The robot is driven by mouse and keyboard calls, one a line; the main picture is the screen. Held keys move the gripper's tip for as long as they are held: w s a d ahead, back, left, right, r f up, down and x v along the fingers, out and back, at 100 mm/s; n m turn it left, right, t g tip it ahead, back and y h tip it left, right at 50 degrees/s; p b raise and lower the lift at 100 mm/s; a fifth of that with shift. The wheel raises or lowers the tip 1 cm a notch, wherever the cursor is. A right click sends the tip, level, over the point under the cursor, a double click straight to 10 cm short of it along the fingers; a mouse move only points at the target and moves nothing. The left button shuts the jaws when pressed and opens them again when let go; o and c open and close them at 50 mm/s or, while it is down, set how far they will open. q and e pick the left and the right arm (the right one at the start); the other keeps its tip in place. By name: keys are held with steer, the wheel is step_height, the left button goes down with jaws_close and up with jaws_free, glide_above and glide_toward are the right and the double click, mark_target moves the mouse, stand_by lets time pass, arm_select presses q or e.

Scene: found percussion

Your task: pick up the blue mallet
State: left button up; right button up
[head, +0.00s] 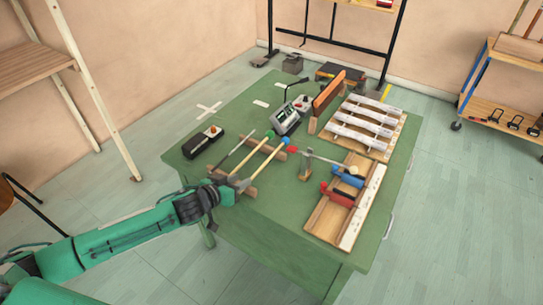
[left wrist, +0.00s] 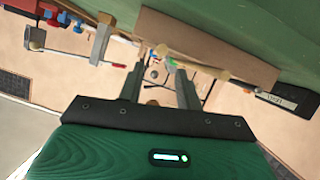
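The blue mallet shows in the head view as a blue head (head: 288,140) on a pale wooden shaft, lying across a brown wooden rack (head: 251,193) on the green table. Its shaft slants down-left toward my left gripper. Other sticks lie beside it, one with a green tip (head: 270,134). My left gripper (head: 241,184) is at the near end of the rack, by the shaft ends. In the left wrist view its two fingers (left wrist: 160,72) are apart, with a round wooden shaft end (left wrist: 161,50) in line with the gap. I see no contact. My right gripper is out of view.

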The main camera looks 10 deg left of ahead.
mark_target(255, 174)
arm_select(q)
steer(key=shift+x, duration=0.95)
steer(key=shift+w+d, duration=0.25)
steer(key=shift+w, duration=0.1)
steer(key=p+x, duration=0.1)
steer(key=x, duration=0.2)
steer(key=shift+w+d, duration=0.15)
steer(key=shift+d, duration=0.1)
steer(key=shift+w+d+f, duration=0.2)
steer(key=shift+w+f, duration=0.15)
steer(key=shift+w, duration=0.15)
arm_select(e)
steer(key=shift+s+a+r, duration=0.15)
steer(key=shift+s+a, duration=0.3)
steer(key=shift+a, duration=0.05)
